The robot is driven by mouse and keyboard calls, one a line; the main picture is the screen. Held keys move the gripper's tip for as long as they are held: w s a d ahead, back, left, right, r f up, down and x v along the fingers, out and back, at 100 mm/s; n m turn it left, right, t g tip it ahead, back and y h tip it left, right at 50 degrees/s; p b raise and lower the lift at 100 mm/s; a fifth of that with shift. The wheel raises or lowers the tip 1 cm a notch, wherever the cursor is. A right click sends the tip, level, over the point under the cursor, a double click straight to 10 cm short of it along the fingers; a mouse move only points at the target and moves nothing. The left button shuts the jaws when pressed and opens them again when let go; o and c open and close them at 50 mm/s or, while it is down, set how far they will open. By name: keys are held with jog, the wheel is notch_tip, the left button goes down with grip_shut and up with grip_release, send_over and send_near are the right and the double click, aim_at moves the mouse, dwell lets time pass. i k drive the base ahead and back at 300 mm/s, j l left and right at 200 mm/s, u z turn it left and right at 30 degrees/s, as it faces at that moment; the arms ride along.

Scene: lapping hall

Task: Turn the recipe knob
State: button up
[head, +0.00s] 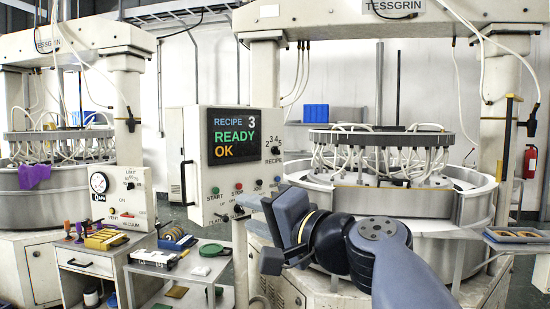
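The recipe knob (275,149) is a small dark knob on the right part of the pale control panel (226,179). Numbers 3, 4 and 5 stand around it and the word RECIPE is printed below it. The panel's screen (233,136) reads RECIPE 3, READY and OK. My gripper (268,230) shows at lower centre, below and in front of the panel, apart from the knob in the picture. It is seen from behind and the side, so its finger gap is unclear. I see nothing held in it.
Below the knob are several buttons and switches, including a red button (239,187). The large lapping machine (430,210) stands behind my arm at right. A low table (175,262) with small items stands at lower left. A second machine (60,205) is at far left.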

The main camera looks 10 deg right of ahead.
aim_at(275, 150)
jog(key=i+l, duration=0.25)
jog(key=i, duration=0.25)
jog(key=i+l, duration=0.2)
jog(key=i, duration=0.3)
jog(key=i+l, duration=0.25)
jog(key=i, duration=0.25)
jog(key=i+l, duration=0.2)
jog(key=i, duration=0.3)
jog(key=i+l+z, duration=0.1)
jog(key=i+l, duration=0.15)
jog(key=i, duration=0.25)
jog(key=i+l, duration=0.15)
jog(key=i, duration=0.35)
